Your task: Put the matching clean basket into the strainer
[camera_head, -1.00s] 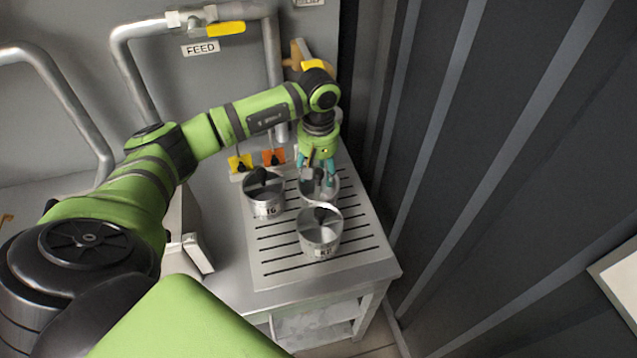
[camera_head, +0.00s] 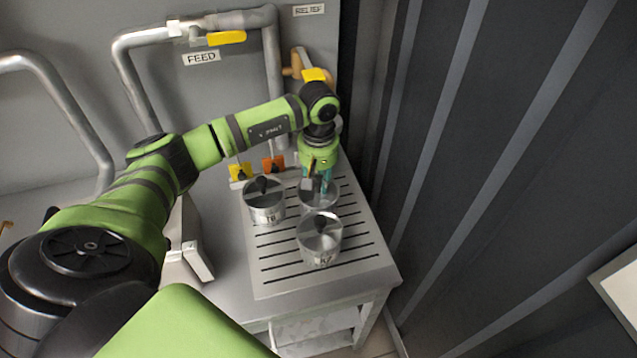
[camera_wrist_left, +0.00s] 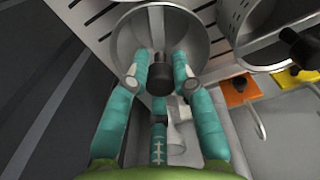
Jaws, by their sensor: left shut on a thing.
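Three round metal baskets with black knobs stand on the slotted steel bench top (camera_head: 350,268). The left basket (camera_head: 266,210) and the front basket (camera_head: 319,245) carry labels too small to read surely. The back basket (camera_head: 318,198) is partly hidden under my left gripper (camera_head: 318,185). In the left wrist view, my left gripper (camera_wrist_left: 158,82) is shut on the black knob (camera_wrist_left: 158,66) of that basket, whose bowl (camera_wrist_left: 185,32) opens around the knob. A perforated basket (camera_wrist_left: 240,35) shows beside it. I cannot make out the strainer. My right gripper is not in view.
Yellow (camera_head: 240,172) and orange (camera_head: 273,164) tags stand behind the baskets. The FEED pipe (camera_head: 130,70) and yellow valve handle (camera_head: 227,38) are on the back wall. A dark ribbed wall (camera_head: 480,150) closes the right side. The front of the bench top is clear.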

